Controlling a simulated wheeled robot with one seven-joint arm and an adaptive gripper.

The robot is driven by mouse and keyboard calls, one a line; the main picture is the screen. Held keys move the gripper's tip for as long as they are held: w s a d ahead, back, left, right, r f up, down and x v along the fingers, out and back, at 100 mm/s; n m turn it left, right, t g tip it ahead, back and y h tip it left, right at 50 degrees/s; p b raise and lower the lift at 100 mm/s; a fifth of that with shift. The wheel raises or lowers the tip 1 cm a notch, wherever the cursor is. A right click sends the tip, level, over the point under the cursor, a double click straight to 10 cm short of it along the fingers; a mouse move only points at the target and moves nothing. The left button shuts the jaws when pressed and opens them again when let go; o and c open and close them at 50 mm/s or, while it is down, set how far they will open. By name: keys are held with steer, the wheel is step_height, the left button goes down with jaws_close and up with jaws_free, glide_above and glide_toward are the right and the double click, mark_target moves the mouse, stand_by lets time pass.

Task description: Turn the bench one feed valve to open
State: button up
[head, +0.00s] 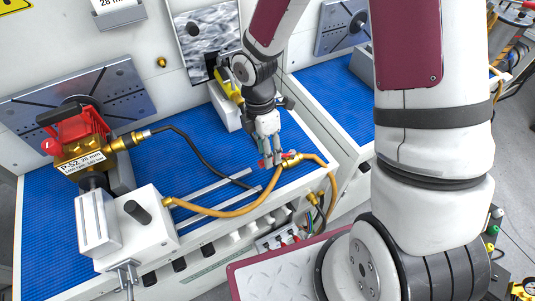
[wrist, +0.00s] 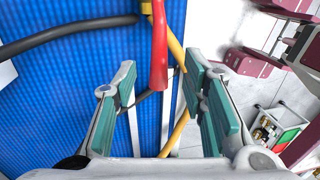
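The feed valve is a small brass body (head: 291,159) at the front right edge of the blue-matted bench, with orange hose on both sides. Its red lever (head: 263,162) points left from the body in the head view, partly hidden by my fingers. In the wrist view the red lever (wrist: 158,60) hangs down from the top, between and just beyond my fingertips. My gripper (head: 269,157) is over the lever; in the wrist view my gripper (wrist: 160,78) is open, its teal pads wide apart on either side of the lever. I see no clear contact.
A red and brass pump (head: 80,138) stands at the left, behind a white block (head: 128,228). A black hose (head: 195,150) and an orange hose (head: 225,210) cross the blue mat (head: 175,115). A yellow-handled fixture (head: 228,88) stands behind my gripper. A second bench is right.

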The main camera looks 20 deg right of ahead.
step_height(320, 180, up, 10)
steer(key=w, duration=0.2)
steer(key=shift+a, duration=0.2)
stand_by(0.3)
steer(key=s+d+r+m+t, duration=0.3)
steer(key=s+r+m, duration=0.4)
steer(key=r+m, duration=0.3)
steer(key=s+d+r+m+t, duration=0.3)
steer(key=s+r+m, duration=0.4)
steer(key=r+m, duration=0.3)
steer(key=shift+s+d+r+m+t, duration=0.2)
steer(key=shift+d+r+m+t, duration=0.15)
steer(key=shift+r+t, duration=0.5)
